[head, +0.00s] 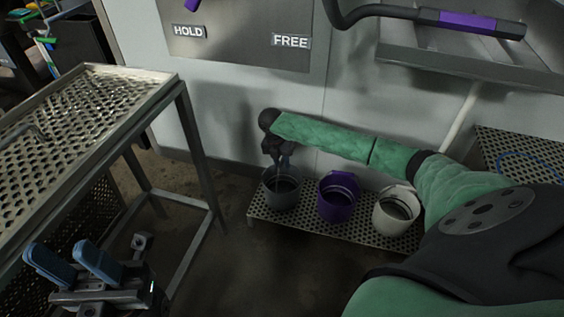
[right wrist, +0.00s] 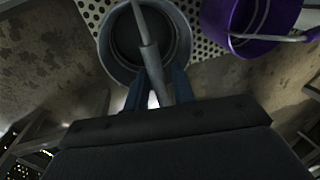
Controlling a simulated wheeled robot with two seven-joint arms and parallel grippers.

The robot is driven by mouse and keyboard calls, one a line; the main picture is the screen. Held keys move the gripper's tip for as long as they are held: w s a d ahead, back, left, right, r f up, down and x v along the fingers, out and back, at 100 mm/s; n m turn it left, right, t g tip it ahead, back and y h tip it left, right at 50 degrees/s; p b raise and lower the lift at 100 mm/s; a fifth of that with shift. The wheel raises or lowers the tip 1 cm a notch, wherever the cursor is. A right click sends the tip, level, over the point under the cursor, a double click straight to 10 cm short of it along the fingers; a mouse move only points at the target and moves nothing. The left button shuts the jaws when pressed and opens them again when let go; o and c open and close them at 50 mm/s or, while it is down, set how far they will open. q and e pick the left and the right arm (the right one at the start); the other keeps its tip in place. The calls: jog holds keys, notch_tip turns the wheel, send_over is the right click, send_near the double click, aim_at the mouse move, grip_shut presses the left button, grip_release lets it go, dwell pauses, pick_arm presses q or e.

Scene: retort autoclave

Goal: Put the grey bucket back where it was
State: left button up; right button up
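The grey bucket (head: 283,191) is upright at the left end of a low perforated shelf (head: 300,227). I cannot tell whether its base touches the shelf. My right gripper (head: 283,163) points down just above it. In the right wrist view the grey bucket (right wrist: 125,45) is ahead of the blue fingers (right wrist: 160,85), which are closed on either side of its handle grip (right wrist: 149,57). My left gripper (head: 74,262) is open and empty at the lower left, its two blue fingers apart.
A purple bucket (head: 337,203) and a white bucket (head: 396,213) stand to the right on the same shelf; the purple one (right wrist: 245,25) is close by in the right wrist view. A perforated metal table (head: 80,105) stands at left. A wall panel with HOLD and FREE labels (head: 290,41) is behind.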

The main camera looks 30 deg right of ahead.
jog(key=shift+o, duration=0.6)
notch_tip(320, 180, up, 12)
jog(key=w+a+p, duration=0.1)
jog(key=p, duration=0.3)
jog(key=shift+w+a, duration=0.25)
jog(key=shift+w, duration=0.15)
